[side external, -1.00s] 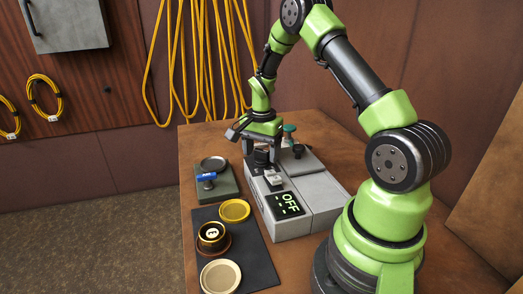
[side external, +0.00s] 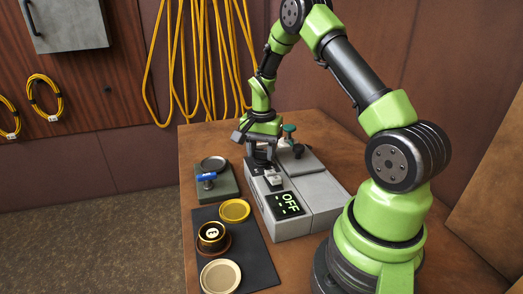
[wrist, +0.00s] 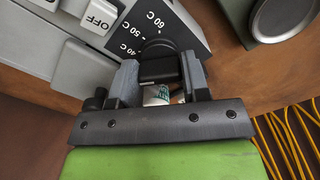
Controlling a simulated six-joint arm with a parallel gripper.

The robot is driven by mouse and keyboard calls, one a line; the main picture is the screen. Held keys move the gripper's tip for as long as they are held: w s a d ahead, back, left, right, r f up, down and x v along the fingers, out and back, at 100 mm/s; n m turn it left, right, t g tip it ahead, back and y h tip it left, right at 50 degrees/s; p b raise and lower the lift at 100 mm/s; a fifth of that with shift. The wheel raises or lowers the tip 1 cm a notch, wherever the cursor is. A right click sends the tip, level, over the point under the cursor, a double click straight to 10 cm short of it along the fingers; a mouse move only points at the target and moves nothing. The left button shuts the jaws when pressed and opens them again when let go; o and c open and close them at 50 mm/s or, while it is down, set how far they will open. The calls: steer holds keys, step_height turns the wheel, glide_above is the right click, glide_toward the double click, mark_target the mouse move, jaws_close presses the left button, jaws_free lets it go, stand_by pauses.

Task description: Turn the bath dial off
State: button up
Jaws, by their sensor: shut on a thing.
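The bath dial is a black knob (wrist: 158,50) on a dark plate marked 40 C, 50 C and 60 C in the wrist view. My gripper (wrist: 160,78) has one finger on each side of the knob and is shut on it. In the side external view my gripper (side external: 262,152) points down over the far end of the grey bath unit (side external: 291,228) and mostly hides the dial.
A teal-topped part (side external: 289,128) and a black knob (side external: 298,152) stand close to my gripper's right.

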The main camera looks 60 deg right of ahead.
mark_target(261, 150)
steer(key=n, duration=0.7)
stand_by(0.7)
steer(key=o, duration=0.9)
step_height(261, 150, up, 9)
steer(key=shift+f, duration=0.1)
steer(key=shift+r, duration=0.6)
